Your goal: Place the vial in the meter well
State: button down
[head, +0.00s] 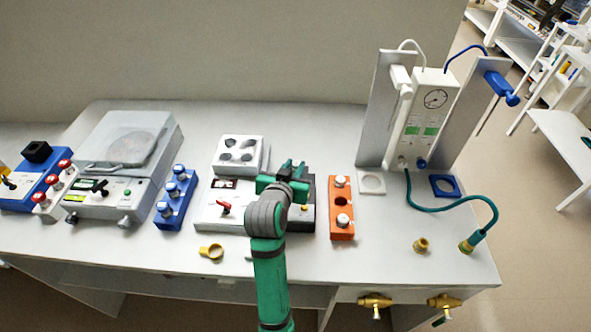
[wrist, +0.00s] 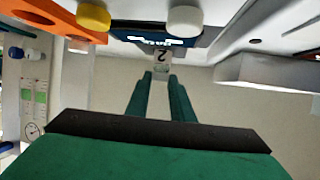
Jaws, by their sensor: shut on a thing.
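My gripper (head: 291,172) is over the dark-faced meter (head: 301,222) in the head view, where my arm covers part of the meter. The vial is hidden in the head view. The meter well is not clearly visible, and I cannot tell whether the vial touches the meter.
An orange rack (head: 341,222) with white-capped vials stands right of the meter. A blue rack (head: 173,212) is farther left. A brass ring (head: 211,252) lies in front.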

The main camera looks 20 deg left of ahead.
jog(key=shift+f, duration=0.7)
jog(key=shift+s+d+f, duration=0.1)
jog(key=shift+s+f, duration=0.1)
jog(key=shift+f, duration=0.05)
jog(key=shift+f, duration=0.2)
jog(key=c, duration=1.5)
grip_release()
jog(key=shift+c, duration=0.2)
jog(key=shift+r, duration=0.15)
jog(key=shift+s+r, duration=0.1)
jog(key=shift+s, duration=0.05)
jog(key=v, duration=1.1)
jog(key=shift+s+r, duration=0.2)
jog(key=shift+s, duration=0.1)
